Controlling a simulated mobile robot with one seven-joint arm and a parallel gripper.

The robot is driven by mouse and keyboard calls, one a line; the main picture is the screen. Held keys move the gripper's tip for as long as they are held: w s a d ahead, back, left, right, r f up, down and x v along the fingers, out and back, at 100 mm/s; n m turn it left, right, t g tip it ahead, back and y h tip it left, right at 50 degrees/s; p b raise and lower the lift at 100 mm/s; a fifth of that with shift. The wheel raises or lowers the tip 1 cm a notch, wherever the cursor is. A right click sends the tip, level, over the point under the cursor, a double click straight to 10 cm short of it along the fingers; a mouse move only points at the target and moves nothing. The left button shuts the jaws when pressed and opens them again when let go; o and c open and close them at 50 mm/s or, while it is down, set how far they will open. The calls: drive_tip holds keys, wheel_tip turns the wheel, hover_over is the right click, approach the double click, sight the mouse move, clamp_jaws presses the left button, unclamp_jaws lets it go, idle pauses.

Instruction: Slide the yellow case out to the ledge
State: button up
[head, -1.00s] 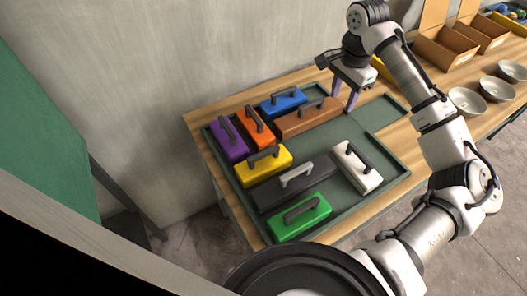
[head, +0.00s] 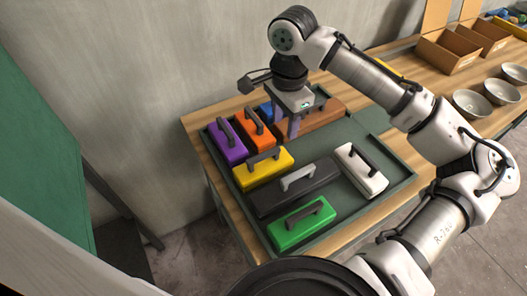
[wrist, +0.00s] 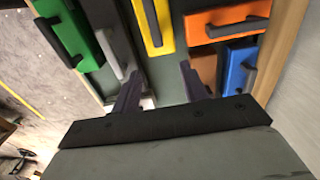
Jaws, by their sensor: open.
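The yellow case (head: 263,170) lies in the dark green tray (head: 349,207), left of its middle, with a dark handle on top. It also shows at the top of the wrist view (wrist: 154,22). My gripper (head: 285,125) is open and empty, pointing down over the back of the tray, behind and right of the yellow case and apart from it. Its two fingers show in the wrist view (wrist: 162,88). The ledge (head: 370,117) seems to be the flat green extension at the tray's back right, partly hidden by my arm.
Purple (head: 227,143), orange (head: 254,131), blue (head: 266,112) and brown (head: 322,115) cases stand behind the yellow one. Black (head: 293,190) and green (head: 301,226) cases lie in front, a white case (head: 360,172) at right. The tray's centre is bare. Bowls (head: 471,102) stand farther right.

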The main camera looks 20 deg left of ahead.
sight(264, 154)
drive_tip(key=s+a, duration=0.1)
drive_tip(key=s, duration=0.1)
drive_tip(key=s+a, duration=0.2)
drive_tip(key=shift+b, duration=0.35)
drive_tip(key=f+b, duration=0.2)
drive_tip(key=f, duration=0.1)
drive_tip(key=f+b, duration=0.1)
drive_tip(key=f, duration=0.3)
drive_tip(key=shift+s+a+f+b, duration=0.2)
drive_tip(key=shift+f+b, duration=0.1)
drive_tip(key=shift+b, duration=0.1)
clamp_jaws()
drive_tip(key=shift+w, duration=0.1)
drive_tip(key=w+d+p, duration=0.3)
drive_tip(key=w+d, duration=0.5)
drive_tip(key=w, duration=0.3)
drive_tip(key=w+d+p, duration=0.3)
drive_tip(key=w+d, duration=0.6)
drive_tip(key=w, duration=0.2)
drive_tip(key=w+d+p, duration=0.3)
drive_tip(key=w+d, duration=0.6)
drive_tip(key=w, duration=0.2)
drive_tip(key=shift+w+d+r, duration=0.1)
drive_tip(key=shift+w+r, duration=0.05)
drive_tip(key=shift+w, duration=0.15)
drive_tip(key=shift+w+d, duration=0.45)
drive_tip(key=shift+w, duration=0.05)
